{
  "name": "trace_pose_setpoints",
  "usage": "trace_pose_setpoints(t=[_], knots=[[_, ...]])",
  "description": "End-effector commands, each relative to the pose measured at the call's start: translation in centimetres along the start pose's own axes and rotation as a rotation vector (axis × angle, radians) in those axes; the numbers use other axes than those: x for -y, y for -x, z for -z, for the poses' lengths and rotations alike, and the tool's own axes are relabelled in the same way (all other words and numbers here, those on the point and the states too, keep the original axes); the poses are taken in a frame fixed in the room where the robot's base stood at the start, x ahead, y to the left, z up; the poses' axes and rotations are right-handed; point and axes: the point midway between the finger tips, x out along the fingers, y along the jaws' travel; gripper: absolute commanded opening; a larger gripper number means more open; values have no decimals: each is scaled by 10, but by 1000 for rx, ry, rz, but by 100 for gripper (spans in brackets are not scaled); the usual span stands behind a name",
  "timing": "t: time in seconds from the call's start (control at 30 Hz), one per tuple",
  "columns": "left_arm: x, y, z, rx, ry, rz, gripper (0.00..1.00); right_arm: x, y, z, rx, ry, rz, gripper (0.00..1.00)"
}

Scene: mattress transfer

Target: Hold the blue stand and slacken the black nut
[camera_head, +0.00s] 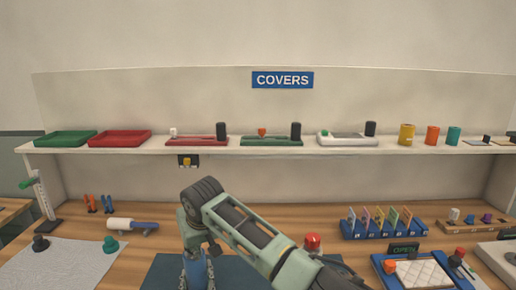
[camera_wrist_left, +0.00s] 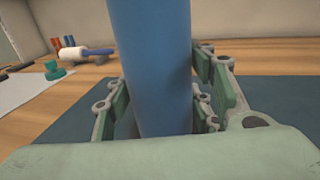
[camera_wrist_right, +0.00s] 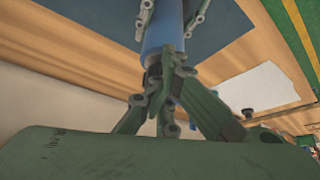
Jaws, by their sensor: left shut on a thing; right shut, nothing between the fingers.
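The blue stand is an upright blue column (camera_wrist_left: 152,70), close in front of the left wrist camera. My left gripper (camera_wrist_left: 165,85) is shut on it, with green finger pads on both sides. In the right wrist view the column (camera_wrist_right: 165,35) comes down from the top, with left finger parts beside it. My right gripper (camera_wrist_right: 165,85) is shut at the column's end. A dark part (camera_wrist_right: 153,76) shows there beside its fingers, perhaps the black nut, mostly hidden. In the head view my right arm covers most of the stand; a bit of blue (camera_head: 196,268) shows below it.
A dark mat (camera_head: 160,272) lies under the stand. A red button (camera_head: 313,241) is right of it. A blue rack (camera_head: 385,233) and blue-framed tray (camera_head: 410,283) stand further right. A white-and-blue tool (camera_head: 130,225) and grey sheet (camera_head: 70,265) lie left. A shelf (camera_head: 260,147) runs behind.

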Motion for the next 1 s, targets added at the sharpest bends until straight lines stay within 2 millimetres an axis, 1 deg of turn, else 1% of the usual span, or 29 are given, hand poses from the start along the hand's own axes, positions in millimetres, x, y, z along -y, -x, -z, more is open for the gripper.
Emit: trace_pose_setpoints(t=[0.03,0.2,0.73,1.0], knots=[[0,0,-2,4,2,0,0,-2,-1,-1,3,-2,0,0],[-1,-1,-2,3,2,-2,0,-4,-1,0,5,-2,0,0],[-3,-2,-2,2,1,-6,0,-5,-2,-1,7,0,2,0],[-3,-2,-2,3,1,-7,0,-7,1,-7,8,0,3,0]])
